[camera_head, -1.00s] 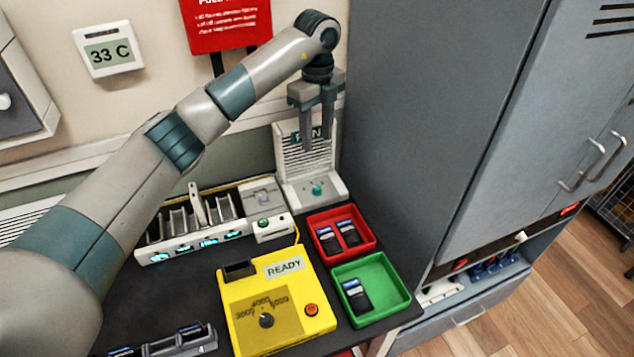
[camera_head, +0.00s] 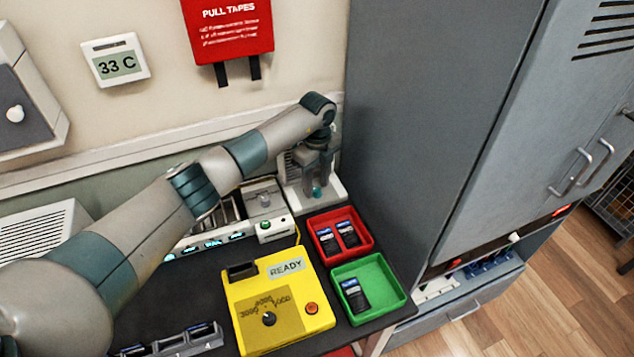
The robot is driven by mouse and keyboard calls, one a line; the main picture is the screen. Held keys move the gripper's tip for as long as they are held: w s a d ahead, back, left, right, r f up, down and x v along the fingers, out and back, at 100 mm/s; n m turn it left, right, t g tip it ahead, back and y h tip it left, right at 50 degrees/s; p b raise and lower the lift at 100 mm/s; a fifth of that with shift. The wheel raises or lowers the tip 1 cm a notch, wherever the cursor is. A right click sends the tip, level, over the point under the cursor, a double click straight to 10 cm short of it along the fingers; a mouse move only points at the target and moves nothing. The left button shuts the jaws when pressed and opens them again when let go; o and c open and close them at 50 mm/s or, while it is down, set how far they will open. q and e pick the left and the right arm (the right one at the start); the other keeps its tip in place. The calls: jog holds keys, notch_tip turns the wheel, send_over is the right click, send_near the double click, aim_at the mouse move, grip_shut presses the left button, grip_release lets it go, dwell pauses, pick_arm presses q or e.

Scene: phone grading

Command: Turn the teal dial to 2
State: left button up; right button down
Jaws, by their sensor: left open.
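The teal dial (camera_head: 316,192) sits on the foot of the white fan unit (camera_head: 332,188) at the back right of the table. My left gripper (camera_head: 314,188) points down over the dial, with its fingers around or right beside it; I cannot tell whether they touch it. The jaws are open. The arm and gripper hide much of the fan unit, and the dial's marks cannot be read. My right gripper is not in view.
A red tray (camera_head: 371,240) and a green tray (camera_head: 403,291) hold phones in front of the fan unit. A yellow box (camera_head: 240,300) reading READY stands left of them. A tall grey cabinet (camera_head: 430,100) rises close on the right.

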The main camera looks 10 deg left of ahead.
pick_arm(q)
jog(key=shift+f, duration=0.65)
jog(key=shift+c, duration=0.2)
grip_shut()
jog(key=c, duration=1)
grip_release()
